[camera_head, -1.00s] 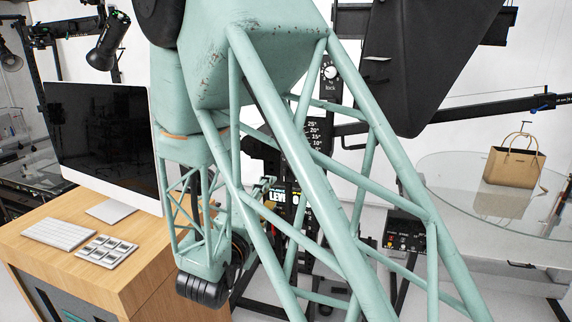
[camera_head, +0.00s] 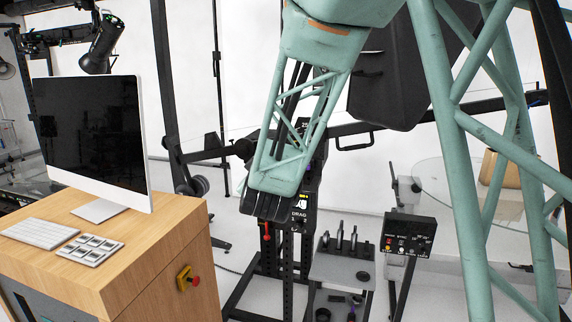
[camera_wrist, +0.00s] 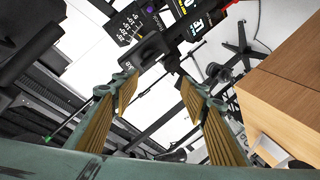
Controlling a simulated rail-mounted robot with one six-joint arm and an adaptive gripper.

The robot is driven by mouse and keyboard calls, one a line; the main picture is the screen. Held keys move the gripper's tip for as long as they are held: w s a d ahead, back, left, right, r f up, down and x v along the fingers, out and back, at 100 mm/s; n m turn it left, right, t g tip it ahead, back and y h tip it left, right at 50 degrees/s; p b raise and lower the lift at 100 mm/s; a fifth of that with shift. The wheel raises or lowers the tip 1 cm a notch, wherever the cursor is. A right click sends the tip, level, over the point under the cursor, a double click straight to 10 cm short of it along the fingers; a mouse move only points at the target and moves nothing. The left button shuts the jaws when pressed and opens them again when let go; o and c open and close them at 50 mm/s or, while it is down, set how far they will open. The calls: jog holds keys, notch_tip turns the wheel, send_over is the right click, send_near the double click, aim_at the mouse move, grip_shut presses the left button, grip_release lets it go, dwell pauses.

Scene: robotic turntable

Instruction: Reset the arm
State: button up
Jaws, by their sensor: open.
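My arm (camera_head: 275,178) shows in the head view as teal links with open truss frames. One truss link slants down at the centre, in front of the black stand, and another large one fills the right side. My gripper (camera_wrist: 158,85) shows in the wrist view with its two fingers spread apart. The fingers have ribbed yellow-brown inner pads, and nothing is between them. I cannot make out the gripper's fingers in the head view.
A wooden desk (camera_head: 150,265) with a monitor (camera_head: 92,135) and keyboard (camera_head: 40,232) stands at left. A red knob (camera_head: 195,281) is on its side. A control box (camera_head: 408,236) stands right of centre. A glass table (camera_head: 428,178) with a tan bag (camera_head: 497,170) is partly hidden by my arm.

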jog(key=s+d+m+g+y+b, duration=0.1)
jog(key=s+d+m+g+b, duration=0.15)
jog(key=s+d, duration=0.55)
jog(key=s+d+m+g+b, duration=0.25)
jog(key=s+d, duration=0.25)
jog(key=s, duration=0.6)
jog(key=s+d+f+m+g, duration=0.1)
jog(key=s+d, duration=0.3)
jog(key=s, duration=0.8)
jog(key=s+d+f+m+g+h, duration=0.1)
jog(key=s+d, duration=0.4)
jog(key=s, duration=0.7)
jog(key=s+d+f+m+g+h, duration=0.1)
jog(key=s+d+f+g, duration=0.3)
jog(key=s, duration=0.8)
jog(key=shift+s+d+f+m, duration=0.25)
jog(key=shift+d+f+m, duration=0.15)
jog(key=shift+m, duration=0.5)
